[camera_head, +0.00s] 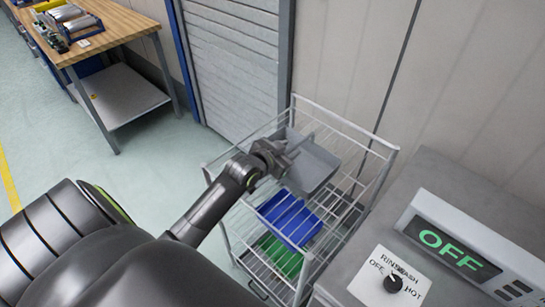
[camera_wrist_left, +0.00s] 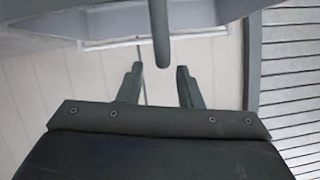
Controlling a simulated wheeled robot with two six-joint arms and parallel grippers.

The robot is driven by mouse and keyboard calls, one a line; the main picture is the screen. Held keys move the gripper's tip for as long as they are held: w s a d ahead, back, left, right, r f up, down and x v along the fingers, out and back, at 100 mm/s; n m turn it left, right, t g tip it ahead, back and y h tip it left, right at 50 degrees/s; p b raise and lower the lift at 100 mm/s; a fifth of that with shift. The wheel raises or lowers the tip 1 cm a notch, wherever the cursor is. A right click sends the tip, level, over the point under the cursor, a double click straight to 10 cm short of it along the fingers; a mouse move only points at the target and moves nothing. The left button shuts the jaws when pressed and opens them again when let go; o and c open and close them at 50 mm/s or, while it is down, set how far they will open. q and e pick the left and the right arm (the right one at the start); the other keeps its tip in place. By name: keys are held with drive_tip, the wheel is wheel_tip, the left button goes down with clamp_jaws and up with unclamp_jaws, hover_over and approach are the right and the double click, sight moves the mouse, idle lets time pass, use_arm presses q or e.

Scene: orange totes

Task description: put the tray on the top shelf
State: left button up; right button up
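A grey tray (camera_head: 318,168) sits in the upper level of a white wire rack (camera_head: 345,126), slightly tilted in the picture. My left gripper (camera_head: 287,156) is at the tray's left edge. In the left wrist view, its two fingers (camera_wrist_left: 160,72) stand apart with a visible gap. A grey bar on the tray (camera_wrist_left: 160,38) ends near the fingertips, between them in the picture; I cannot tell whether they touch. My right gripper is not in view.
A blue tray (camera_head: 290,218) and a green tray (camera_head: 282,258) lie on lower levels of the rack. A grey machine with an OFF display (camera_head: 450,247) stands close on the right. A wooden workbench (camera_head: 118,24) is at the back left.

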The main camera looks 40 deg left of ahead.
use_arm(q)
drive_tip(key=b+v, duration=0.1)
drive_tip(key=v, duration=0.8)
idle(0.3)
